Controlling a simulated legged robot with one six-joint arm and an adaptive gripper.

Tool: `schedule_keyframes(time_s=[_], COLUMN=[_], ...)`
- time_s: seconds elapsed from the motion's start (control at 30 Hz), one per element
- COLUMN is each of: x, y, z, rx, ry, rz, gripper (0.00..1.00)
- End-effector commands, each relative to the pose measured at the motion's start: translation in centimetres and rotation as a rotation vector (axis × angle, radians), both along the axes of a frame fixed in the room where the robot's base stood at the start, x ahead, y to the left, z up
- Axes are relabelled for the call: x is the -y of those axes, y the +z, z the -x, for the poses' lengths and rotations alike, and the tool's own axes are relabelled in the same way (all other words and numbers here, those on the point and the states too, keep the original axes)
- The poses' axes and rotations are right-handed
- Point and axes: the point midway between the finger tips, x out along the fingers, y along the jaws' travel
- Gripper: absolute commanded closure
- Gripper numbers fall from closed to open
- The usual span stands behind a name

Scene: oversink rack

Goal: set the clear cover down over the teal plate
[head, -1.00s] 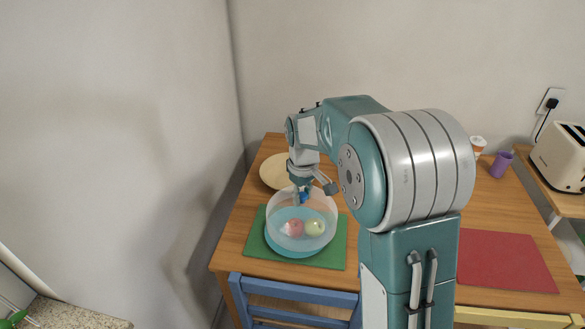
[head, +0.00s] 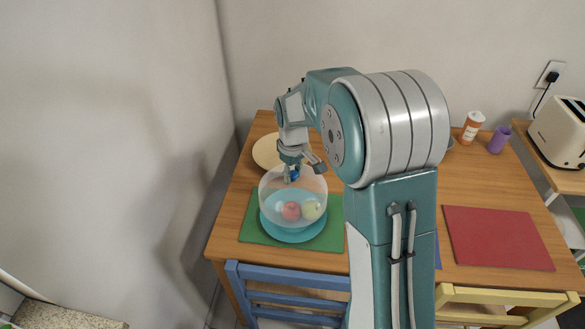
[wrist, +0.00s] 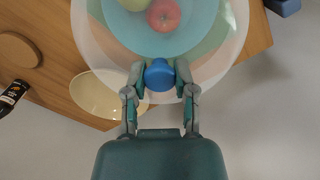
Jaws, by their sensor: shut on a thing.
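The clear cover (head: 272,183) is a see-through dome with a blue knob (wrist: 159,75). My gripper (head: 291,172) is shut on the knob, and the wrist view shows a finger on each side of it. The teal plate (head: 283,233) lies on a green mat (head: 327,238), with a red apple (head: 291,210) and a yellow-green apple (head: 311,210) on it. The cover is over the plate and the apples show through it. I cannot tell whether the cover's rim touches the plate.
A cream bowl (head: 262,151) stands behind the cover; it also shows in the wrist view (wrist: 92,97). A red mat (head: 497,238), a pill bottle (head: 472,127) and a purple cup (head: 499,140) are at the right. A blue chair (head: 285,299) stands at the front edge.

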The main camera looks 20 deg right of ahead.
Motion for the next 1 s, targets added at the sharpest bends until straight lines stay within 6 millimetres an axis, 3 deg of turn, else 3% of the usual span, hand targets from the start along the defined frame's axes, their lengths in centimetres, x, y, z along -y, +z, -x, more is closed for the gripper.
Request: schedule_keyframes(time_s=[0.7,1.0], x=[0.0,0.0], y=[-4.9,-5.8], z=[0.0,0.0], rx=[-0.001,0.0], ry=[0.0,0.0], rz=[0.0,0.0], gripper=[1.0,1.0])
